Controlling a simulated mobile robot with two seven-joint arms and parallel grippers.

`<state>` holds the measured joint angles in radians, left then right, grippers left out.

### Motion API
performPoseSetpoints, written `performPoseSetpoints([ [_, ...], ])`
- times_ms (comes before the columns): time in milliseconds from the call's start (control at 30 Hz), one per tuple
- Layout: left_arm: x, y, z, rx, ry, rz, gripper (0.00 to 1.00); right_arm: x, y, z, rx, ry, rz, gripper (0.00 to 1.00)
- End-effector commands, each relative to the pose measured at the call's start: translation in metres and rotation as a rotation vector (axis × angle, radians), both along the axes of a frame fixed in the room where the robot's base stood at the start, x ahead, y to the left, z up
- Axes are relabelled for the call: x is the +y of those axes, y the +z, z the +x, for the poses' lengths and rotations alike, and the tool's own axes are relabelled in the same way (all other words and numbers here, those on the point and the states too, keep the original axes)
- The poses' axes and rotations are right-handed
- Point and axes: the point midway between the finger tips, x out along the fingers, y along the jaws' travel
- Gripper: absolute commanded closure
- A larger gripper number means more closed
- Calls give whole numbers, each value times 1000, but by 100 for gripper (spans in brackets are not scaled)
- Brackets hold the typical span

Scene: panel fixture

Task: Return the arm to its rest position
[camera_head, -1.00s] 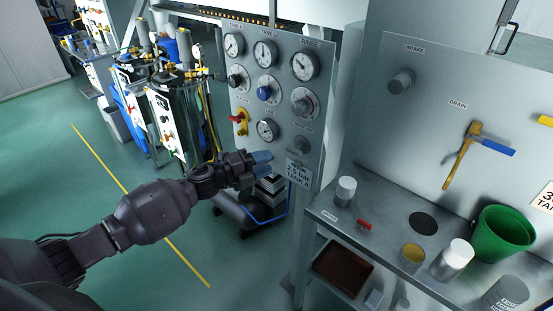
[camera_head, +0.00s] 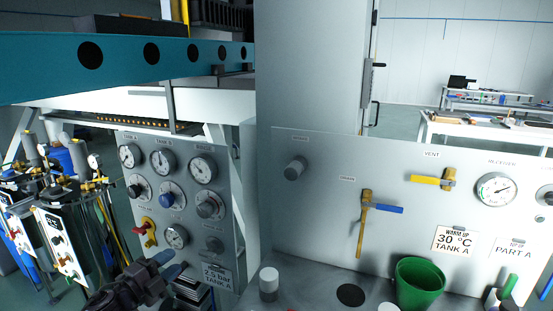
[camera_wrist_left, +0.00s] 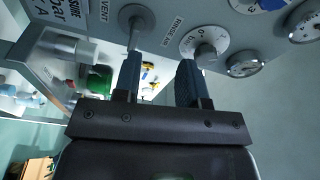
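My left gripper (camera_head: 170,265) shows at the bottom left of the head view, in front of the lower part of the grey gauge panel (camera_head: 185,210). In the left wrist view the two blue-grey fingers of the left gripper (camera_wrist_left: 160,65) stand apart with nothing between them. The left fingertip is close to a round knob (camera_wrist_left: 137,18) labelled VENT; I cannot tell whether they touch. A second knob (camera_wrist_left: 204,42) lies beyond the right finger. Most of the left arm is out of the head view. My right gripper is not in view.
A bench (camera_head: 310,285) right of the panel bears a white-capped jar (camera_head: 269,280) and a green bucket (camera_head: 419,283). Its back wall carries a yellow valve with blue handle (camera_head: 380,208) and another valve (camera_head: 434,180). Tank equipment (camera_head: 50,220) stands left.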

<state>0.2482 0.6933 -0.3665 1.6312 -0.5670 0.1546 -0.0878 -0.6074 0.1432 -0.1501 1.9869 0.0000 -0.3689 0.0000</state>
Motion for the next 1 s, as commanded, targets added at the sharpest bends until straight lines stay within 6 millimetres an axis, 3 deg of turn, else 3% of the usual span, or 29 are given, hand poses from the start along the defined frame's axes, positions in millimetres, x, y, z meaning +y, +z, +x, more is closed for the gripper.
performPoseSetpoints([
  [167, -4, -8, -14, 116, 123, -227, 62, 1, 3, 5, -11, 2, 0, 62],
  [367, -4, -44, -52, 300, 264, -479, 62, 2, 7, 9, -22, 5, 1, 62],
  [467, -4, -70, -80, 408, 341, -610, 62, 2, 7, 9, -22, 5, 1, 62],
  [700, -4, -133, -169, 662, 536, -899, 62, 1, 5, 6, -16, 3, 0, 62],
  [1000, 0, -188, -276, 816, 737, -1088, 62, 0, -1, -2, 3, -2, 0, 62],
])
